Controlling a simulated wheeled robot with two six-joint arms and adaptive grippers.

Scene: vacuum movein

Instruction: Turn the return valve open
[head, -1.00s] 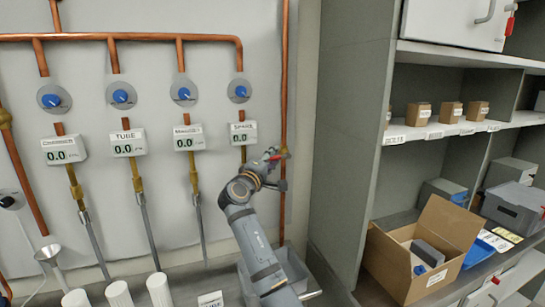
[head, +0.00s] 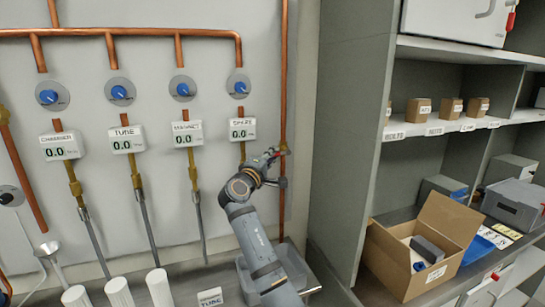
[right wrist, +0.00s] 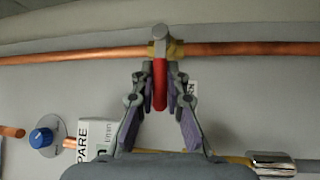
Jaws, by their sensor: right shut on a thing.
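The return valve (head: 284,150) sits on the tall vertical copper pipe at the right end of the panel. In the right wrist view its brass body (right wrist: 178,49) shows on the pipe, and its red lever (right wrist: 159,86) stands square across the pipe. My right gripper (head: 275,156) is at the valve. In the right wrist view my right gripper (right wrist: 160,80) has its two fingers on either side of the red lever and is shut on it. In the head view the fingers hide the lever. My left gripper is not in view.
Several blue knobs (head: 119,92) and gauges reading 0.0 (head: 187,134) line the panel left of my arm. A grey bin (head: 292,266) stands below my right arm. A grey shelf unit (head: 345,130) with an open cardboard box (head: 390,262) stands to the right.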

